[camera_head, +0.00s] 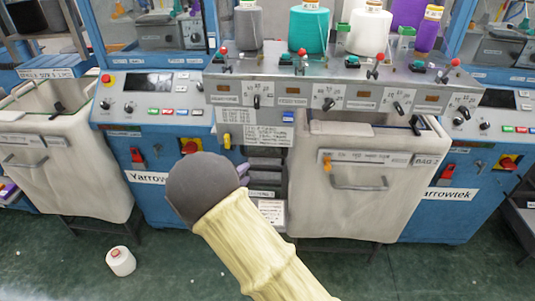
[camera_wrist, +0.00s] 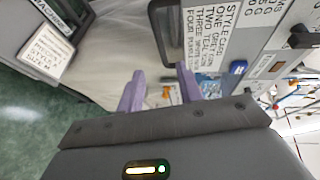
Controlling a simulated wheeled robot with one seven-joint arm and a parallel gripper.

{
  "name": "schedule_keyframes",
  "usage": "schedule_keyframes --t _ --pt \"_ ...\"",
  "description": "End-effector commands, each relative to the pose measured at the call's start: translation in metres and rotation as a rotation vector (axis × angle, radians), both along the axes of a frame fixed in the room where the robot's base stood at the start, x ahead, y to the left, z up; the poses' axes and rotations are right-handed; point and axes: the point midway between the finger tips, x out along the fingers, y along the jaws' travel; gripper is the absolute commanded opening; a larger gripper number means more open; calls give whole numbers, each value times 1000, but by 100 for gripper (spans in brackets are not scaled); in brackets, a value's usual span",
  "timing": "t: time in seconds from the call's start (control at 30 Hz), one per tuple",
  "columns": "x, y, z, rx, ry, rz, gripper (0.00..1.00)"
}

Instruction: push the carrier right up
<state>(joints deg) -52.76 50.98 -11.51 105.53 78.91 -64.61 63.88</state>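No single part is clearly marked as the carrier. The grey machine panel (camera_head: 235,88) carries a row of dark levers beside printed scales, one of them the left lever (camera_head: 257,101). Red-tipped posts, such as the left post (camera_head: 224,60), stand along its top edge. My gripper (camera_wrist: 160,68) is open, its two purple fingers apart with nothing between them. In the head view the fingers show only partly, below the panel, behind my dark wrist. In the wrist view a dark handle (camera_wrist: 153,22) and the style card (camera_wrist: 213,35) lie beyond the fingers.
Cones stand above the panel: grey (camera_head: 248,28), teal (camera_head: 309,30), white (camera_head: 370,30) and purple (camera_head: 407,14). A cream fabric bin (camera_head: 365,205) hangs below right, another (camera_head: 65,160) at left. A white cone (camera_head: 120,261) lies on the green floor, which is otherwise mostly clear.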

Motion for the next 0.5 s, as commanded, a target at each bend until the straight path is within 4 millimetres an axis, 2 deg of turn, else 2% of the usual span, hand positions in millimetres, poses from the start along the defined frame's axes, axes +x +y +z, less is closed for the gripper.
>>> schedule_keyframes --t 0.23,0.5 --pt "38 -23 -7 -1 0 -12 36" --pt "80 -40 -16 -1 1 -6 36"
